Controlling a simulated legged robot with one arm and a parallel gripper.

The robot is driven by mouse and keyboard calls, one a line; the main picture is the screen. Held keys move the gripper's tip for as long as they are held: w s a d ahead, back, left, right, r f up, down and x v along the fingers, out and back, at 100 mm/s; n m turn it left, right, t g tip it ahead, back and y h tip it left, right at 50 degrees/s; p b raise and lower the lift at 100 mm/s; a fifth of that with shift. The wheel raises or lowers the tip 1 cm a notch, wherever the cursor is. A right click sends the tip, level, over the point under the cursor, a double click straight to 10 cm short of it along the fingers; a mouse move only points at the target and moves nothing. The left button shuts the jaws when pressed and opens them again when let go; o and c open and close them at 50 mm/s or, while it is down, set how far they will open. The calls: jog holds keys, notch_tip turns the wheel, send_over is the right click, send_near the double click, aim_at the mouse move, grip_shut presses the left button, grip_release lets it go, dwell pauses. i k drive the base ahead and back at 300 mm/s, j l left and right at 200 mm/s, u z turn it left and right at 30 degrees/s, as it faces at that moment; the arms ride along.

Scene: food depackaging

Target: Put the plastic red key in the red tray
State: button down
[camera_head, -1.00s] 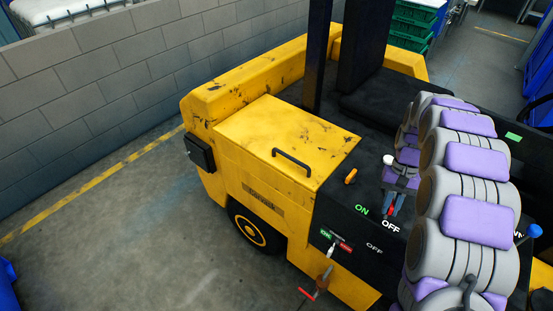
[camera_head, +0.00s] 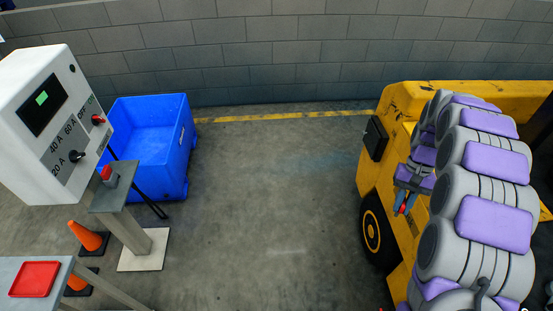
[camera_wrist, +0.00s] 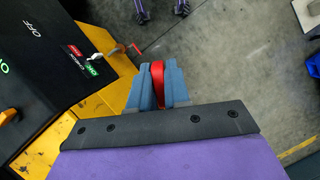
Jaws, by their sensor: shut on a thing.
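The red key (camera_wrist: 157,82) is pinched between the blue-grey fingers of my gripper (camera_wrist: 157,88) in the wrist view. Only its red part shows; the rest is hidden between the fingers. In the head view my gripper (camera_head: 405,203) is at the right, in front of the yellow vehicle, with a bit of red at its fingers. The red tray (camera_head: 35,279) lies flat on a grey table at the lower left, far from my gripper. It looks empty.
A yellow vehicle (camera_head: 375,208) stands at the right. A white control box (camera_head: 45,125), a grey post stand (camera_head: 130,225), orange cones (camera_head: 84,236) and a blue bin (camera_head: 150,140) are at the left. The floor (camera_head: 270,220) between is clear.

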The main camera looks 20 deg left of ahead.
aim_at(36, 279)
jog(key=j+u, duration=0.1)
jog(key=u, duration=0.3)
jog(key=j+u, duration=0.15)
jog(key=u, duration=0.3)
jog(key=j+u, duration=0.1)
jog(key=u, duration=0.3)
jog(key=j+u, duration=0.15)
jog(key=u, duration=0.3)
jog(key=i+j+u, duration=0.2)
jog(key=j+u, duration=0.15)
jog(key=i+j+u, duration=0.65)
jog(key=i, duration=0.1)
